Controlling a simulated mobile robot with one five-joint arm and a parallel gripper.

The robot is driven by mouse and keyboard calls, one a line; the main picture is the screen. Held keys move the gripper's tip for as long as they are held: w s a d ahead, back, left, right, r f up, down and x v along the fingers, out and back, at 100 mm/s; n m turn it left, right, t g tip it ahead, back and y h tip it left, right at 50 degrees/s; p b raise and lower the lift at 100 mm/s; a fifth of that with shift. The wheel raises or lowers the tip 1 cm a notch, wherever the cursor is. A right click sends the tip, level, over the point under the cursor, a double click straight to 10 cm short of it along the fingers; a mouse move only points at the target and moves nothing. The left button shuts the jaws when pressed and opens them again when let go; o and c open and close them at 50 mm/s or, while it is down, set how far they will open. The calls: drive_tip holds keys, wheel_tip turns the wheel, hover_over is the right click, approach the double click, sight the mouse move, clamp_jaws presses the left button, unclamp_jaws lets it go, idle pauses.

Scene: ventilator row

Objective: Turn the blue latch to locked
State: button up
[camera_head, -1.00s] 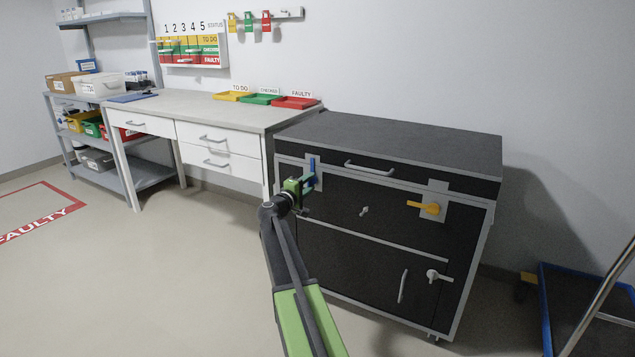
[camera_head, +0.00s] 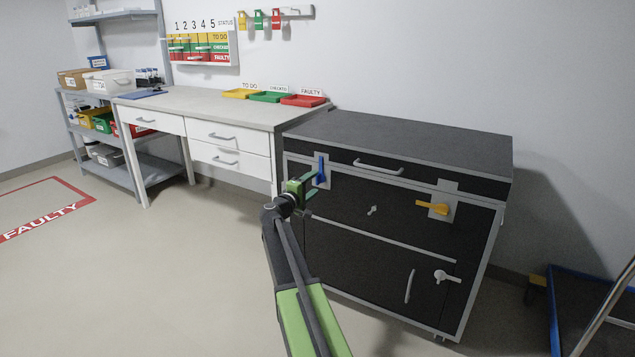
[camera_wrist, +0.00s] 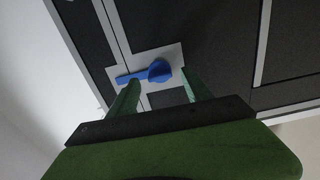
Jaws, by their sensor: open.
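The blue latch (camera_head: 321,170) is on a pale plate at the upper left of the black cabinet's front (camera_head: 345,205). Its handle stands upright in the head view. In the wrist view the blue latch (camera_wrist: 158,71) shows its round hub, with its handle pointing left. My gripper (camera_head: 312,190) is just in front of the latch, at its lower left in the head view. In the wrist view my gripper (camera_wrist: 160,90) is open, with a green finger on either side of the hub. The left finger is close to the handle; I cannot tell whether it touches.
A yellow latch (camera_head: 436,208), points left on the cabinet's upper right. A drawer handle (camera_head: 378,166) and a small grey knob (camera_head: 372,210) are nearby. A workbench (camera_head: 215,108) stands left of the cabinet, a blue-edged cart (camera_head: 553,310) right. Floor at left is clear.

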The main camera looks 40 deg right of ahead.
drive_tip(key=v, duration=1.5)
drive_tip(key=shift+w, duration=0.1)
